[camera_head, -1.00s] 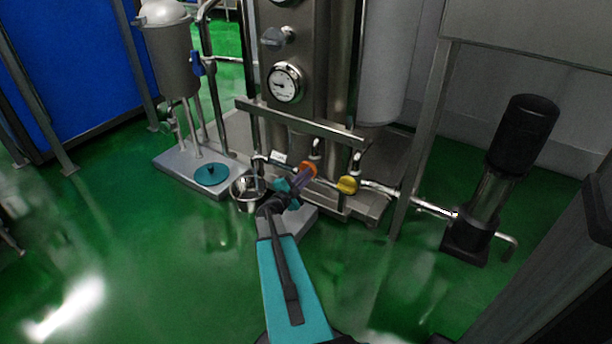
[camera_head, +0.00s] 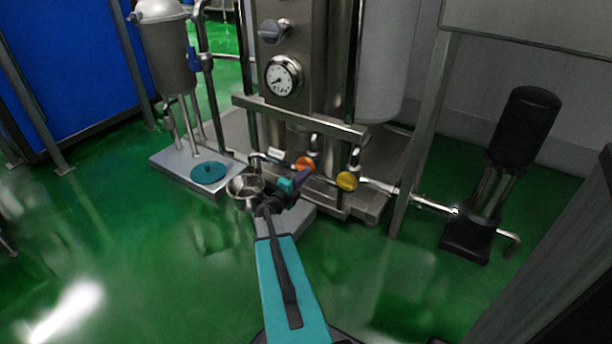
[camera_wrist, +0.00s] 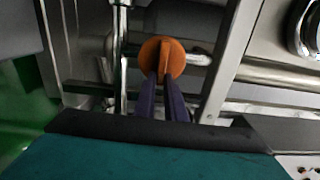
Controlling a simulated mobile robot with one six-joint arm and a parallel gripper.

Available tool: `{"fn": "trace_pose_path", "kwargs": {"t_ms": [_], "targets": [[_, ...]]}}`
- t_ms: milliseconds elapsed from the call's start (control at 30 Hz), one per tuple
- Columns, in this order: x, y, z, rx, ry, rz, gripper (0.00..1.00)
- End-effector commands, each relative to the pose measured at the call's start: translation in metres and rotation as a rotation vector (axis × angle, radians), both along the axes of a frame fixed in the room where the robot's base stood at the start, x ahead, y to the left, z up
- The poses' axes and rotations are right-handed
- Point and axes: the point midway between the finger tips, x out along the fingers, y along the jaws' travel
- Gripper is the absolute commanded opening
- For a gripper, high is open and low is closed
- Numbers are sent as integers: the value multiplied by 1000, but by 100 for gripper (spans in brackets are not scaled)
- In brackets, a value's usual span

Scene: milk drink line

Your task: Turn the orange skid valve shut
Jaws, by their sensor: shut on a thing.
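The orange skid valve (camera_head: 305,163) is a round knob on the low pipework at the front of the steel skid. In the wrist view the orange valve (camera_wrist: 171,52) shows a raised grip bar. My gripper (camera_head: 304,174) reaches it from the front. In the wrist view the purple fingers of my gripper (camera_wrist: 163,78) are close together, with their tips on the two sides of the valve's bar. The fingers hide the lower part of the knob.
A yellow valve (camera_head: 346,181) sits just right of the orange one. A steel bowl (camera_head: 245,187) is close on the left, near a teal disc (camera_head: 208,172) on a plinth. A steel rail (camera_head: 300,117) runs above. A black-topped pump (camera_head: 524,130) stands at right. Green floor in front is clear.

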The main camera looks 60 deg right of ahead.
Motion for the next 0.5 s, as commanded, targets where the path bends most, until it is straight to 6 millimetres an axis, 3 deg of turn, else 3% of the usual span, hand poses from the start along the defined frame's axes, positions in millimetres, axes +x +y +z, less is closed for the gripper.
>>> {"fn": "trace_pose_path", "kwargs": {"t_ms": [267, 300, 400, 500], "targets": [[-1, 1, -2, 4, -5, -2, 0], [-1, 1, -2, 4, -5, -2, 12], [-1, 1, -2, 4, -4, -2, 29], [-1, 1, -1, 3, -3, -1, 29]]}}
